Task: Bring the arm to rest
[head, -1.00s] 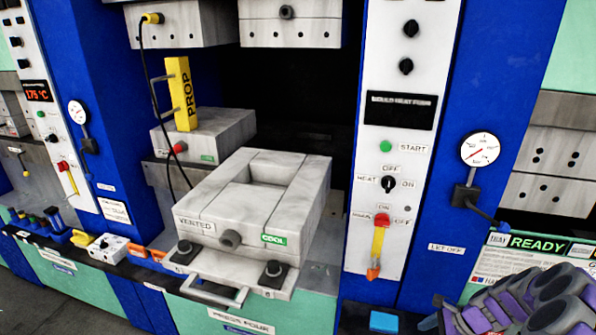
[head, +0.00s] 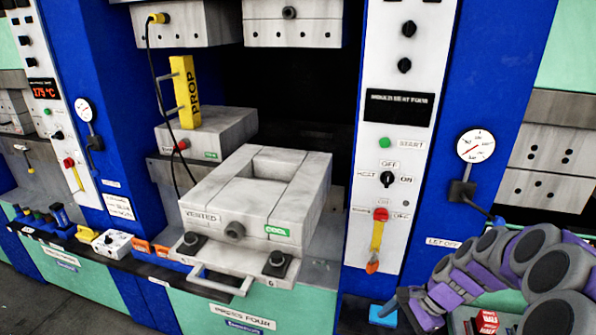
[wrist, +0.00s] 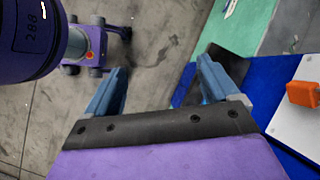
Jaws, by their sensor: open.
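My arm (head: 490,265), purple and grey, is folded low at the right of the head view, in front of the blue press frame. Its gripper end is low near a blue block, and its fingers are not clear there. In the wrist view my gripper (wrist: 163,85) is open, with two blue fingers spread apart and nothing between them. Bare grey floor shows beyond the fingers. Part of my purple body shows at the upper left of that view.
A grey mould (head: 258,195) marked VENTED and COOL sits on the press's lower shelf. A yellow PROP bar (head: 187,93) stands behind it. A white control panel (head: 395,150) with a yellow-handled switch (head: 376,238) is left of my arm. An orange handle (wrist: 303,93) shows in the wrist view.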

